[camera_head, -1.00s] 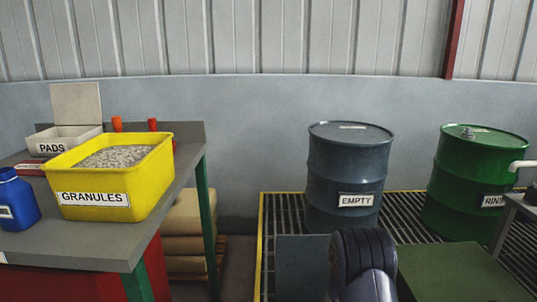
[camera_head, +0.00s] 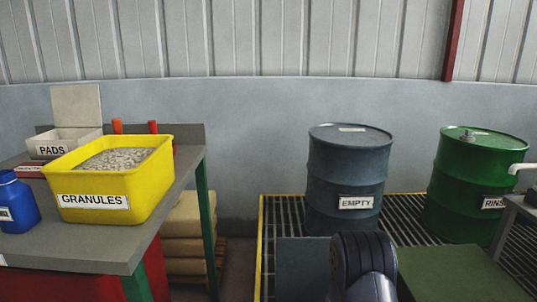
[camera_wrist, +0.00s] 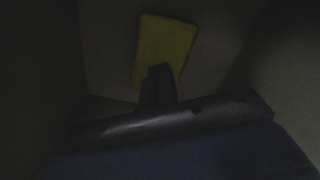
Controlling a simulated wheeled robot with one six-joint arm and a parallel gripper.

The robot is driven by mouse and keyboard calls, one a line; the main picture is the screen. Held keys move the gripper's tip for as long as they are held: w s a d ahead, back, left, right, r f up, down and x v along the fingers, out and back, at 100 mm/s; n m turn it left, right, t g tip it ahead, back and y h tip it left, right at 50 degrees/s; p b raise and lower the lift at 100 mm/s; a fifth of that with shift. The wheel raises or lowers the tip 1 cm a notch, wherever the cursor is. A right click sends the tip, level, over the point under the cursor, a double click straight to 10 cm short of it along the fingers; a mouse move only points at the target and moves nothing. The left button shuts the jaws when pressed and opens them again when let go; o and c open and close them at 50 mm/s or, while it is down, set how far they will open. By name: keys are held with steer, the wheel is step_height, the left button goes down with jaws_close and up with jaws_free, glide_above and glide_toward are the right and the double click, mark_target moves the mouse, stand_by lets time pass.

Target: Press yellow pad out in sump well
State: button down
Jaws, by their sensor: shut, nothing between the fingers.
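The yellow pad (camera_wrist: 164,40) lies flat on the floor of a dark, walled space in the wrist view, at the upper middle. My gripper (camera_wrist: 160,72) is shut and empty, and its tip overlaps the lower part of the pad in that view. I cannot tell whether the tip touches the pad. The light is dim, so the well's walls are hard to make out. The head view shows neither the pad nor my gripper's fingers; only part of my arm shows at the bottom.
A bench on the left holds a yellow granules tub (camera_head: 112,182), a pads box (camera_head: 66,142) and a blue bottle (camera_head: 16,203). A grey drum marked EMPTY (camera_head: 346,172) and a green drum (camera_head: 474,185) stand on a yellow-edged grating (camera_head: 284,215). Dark walls surround my gripper.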

steer(key=shift+s+f+b, duration=0.1)
steer(key=shift+f+b, duration=0.7)
steer(key=shift+f, duration=0.2)
stand_by(2.2)
step_height(320, 180, up, 20)
steer(key=p, duration=1.3)
steer(key=shift+r+p, duration=0.15)
steer(key=shift+p, duration=0.25)
steer(key=shift+f, duration=0.2)
step_height(320, 180, down, 11)
steer(key=b, duration=0.8)
